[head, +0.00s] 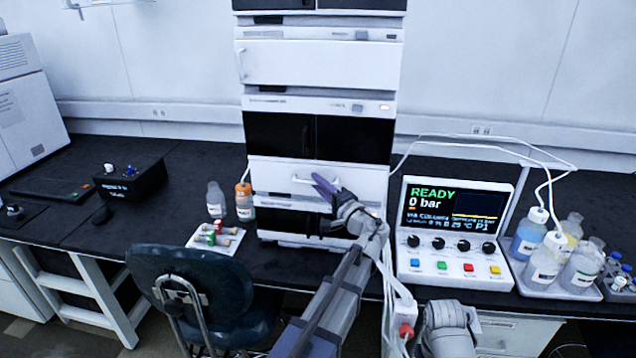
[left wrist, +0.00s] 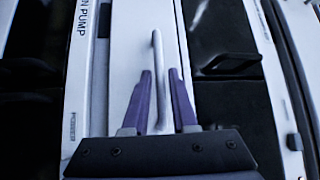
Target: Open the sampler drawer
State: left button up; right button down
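A white drawer front (head: 272,176) with a horizontal bar handle (head: 303,180) is low in the instrument stack, below a pair of black doors. My left gripper (head: 325,187) is at this handle, its purple fingers in front of the handle's right part. In the left wrist view, the handle (left wrist: 157,70) runs between the two purple fingers (left wrist: 162,103). The fingers are apart, with a gap on each side of the bar, so they appear open around it. The drawer looks flush with the stack. My right gripper is not visible.
A control box (head: 455,235) with a screen reading READY stands right of the stack, beside a tray of bottles (head: 555,250). Two bottles (head: 216,200) and a small vial tray (head: 226,243) are left of the stack. A dark chair (head: 205,290) stands before the bench.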

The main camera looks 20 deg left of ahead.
pick_arm(q)
jog(key=shift+w+a, duration=0.15)
jog(key=shift+a, duration=0.05)
grip_shut()
dwell(1.4)
